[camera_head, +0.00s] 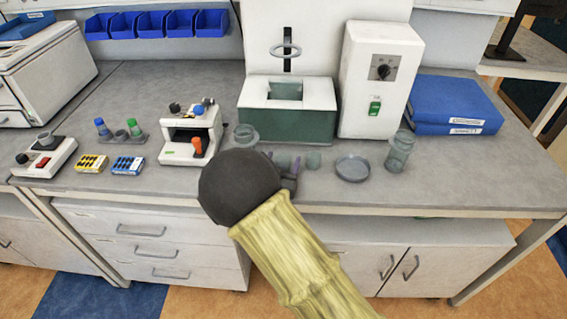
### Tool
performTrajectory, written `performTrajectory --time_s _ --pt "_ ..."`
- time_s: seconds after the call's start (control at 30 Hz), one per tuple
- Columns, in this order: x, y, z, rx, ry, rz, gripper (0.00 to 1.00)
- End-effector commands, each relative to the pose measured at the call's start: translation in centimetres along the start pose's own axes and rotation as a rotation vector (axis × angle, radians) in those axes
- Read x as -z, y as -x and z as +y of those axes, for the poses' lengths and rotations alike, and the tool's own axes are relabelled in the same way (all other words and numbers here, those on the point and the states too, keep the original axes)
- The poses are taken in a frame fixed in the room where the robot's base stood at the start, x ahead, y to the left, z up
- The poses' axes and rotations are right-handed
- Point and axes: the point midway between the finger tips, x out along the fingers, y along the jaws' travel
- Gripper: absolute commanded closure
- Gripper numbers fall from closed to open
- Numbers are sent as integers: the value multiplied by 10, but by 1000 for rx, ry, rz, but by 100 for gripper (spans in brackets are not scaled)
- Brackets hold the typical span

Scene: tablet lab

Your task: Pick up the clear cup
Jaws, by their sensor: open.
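A clear cup-like glass vessel (398,152) stands upright on the bench, to the right of a shallow clear dish. A second clear vessel with a wide rim (246,136) stands left of centre, partly hidden behind my arm. I cannot tell for certain which one is the clear cup. My gripper (290,176) shows only in small part, past the dark round joint of my arm, over the front of the bench. It is open. It is left of the right-hand vessel and apart from it. Most of the gripper is hidden by my arm.
The shallow dish (353,168) and small greenish pieces (312,159) lie near my gripper. A white and green apparatus (287,110), a white box with a dial (378,75) and blue binders (455,105) stand behind. The bench (470,170) is clear at front right.

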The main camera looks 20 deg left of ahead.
Motion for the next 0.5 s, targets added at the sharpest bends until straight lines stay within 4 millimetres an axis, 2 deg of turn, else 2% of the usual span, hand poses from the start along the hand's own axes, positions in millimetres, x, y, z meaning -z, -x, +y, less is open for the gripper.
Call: performTrajectory --time_s 0.4,0.5 --pt "0 1 0 0 -1 0 37" --pt "0 1 0 0 -1 0 56"
